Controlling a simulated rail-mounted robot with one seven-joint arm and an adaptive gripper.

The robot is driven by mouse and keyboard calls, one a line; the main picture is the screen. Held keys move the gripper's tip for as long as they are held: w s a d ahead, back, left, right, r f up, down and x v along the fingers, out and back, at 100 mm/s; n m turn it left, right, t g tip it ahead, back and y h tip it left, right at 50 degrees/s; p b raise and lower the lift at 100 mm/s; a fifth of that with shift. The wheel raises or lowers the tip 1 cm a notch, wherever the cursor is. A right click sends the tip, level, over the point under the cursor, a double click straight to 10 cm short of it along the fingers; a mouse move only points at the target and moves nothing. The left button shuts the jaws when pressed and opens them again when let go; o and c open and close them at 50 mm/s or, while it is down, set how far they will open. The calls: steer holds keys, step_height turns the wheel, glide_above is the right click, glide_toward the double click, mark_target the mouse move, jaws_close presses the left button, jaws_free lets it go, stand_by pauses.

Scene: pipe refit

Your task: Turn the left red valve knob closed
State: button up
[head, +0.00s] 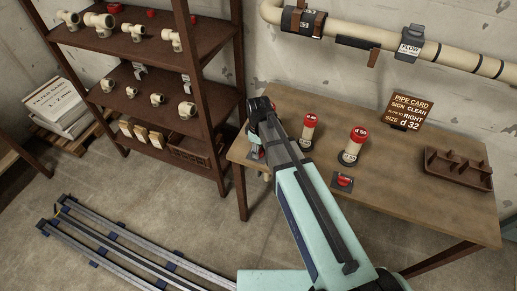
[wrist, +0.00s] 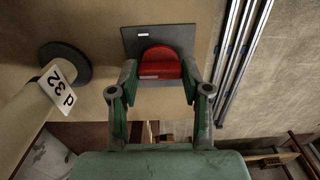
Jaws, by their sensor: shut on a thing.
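The left red valve knob (wrist: 160,62) sits on a dark square plate (wrist: 140,42) with a small white label, seen in the wrist view. My gripper (wrist: 160,74) has one finger on each side of the knob and is shut on it. In the head view my arm covers most of this spot; only part of the dark plate (head: 257,154) shows at the table's left end. A second red knob (head: 344,180) on its own dark plate is at the table's front edge, to the right and apart from my gripper.
Two cream pipe pieces with red tops (head: 308,130) (head: 353,147) stand on the wooden table (head: 420,190). A pipe card sign (head: 410,112) and a brown divided tray (head: 459,168) are farther right. A shelf (head: 150,95) with fittings stands left. Floor rails (head: 130,255) run at lower left.

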stand_by(0.3)
steer(key=o, duration=1.2)
steer(key=shift+c, duration=0.2)
steer(key=shift+r, duration=0.1)
step_height(320, 180, up, 12)
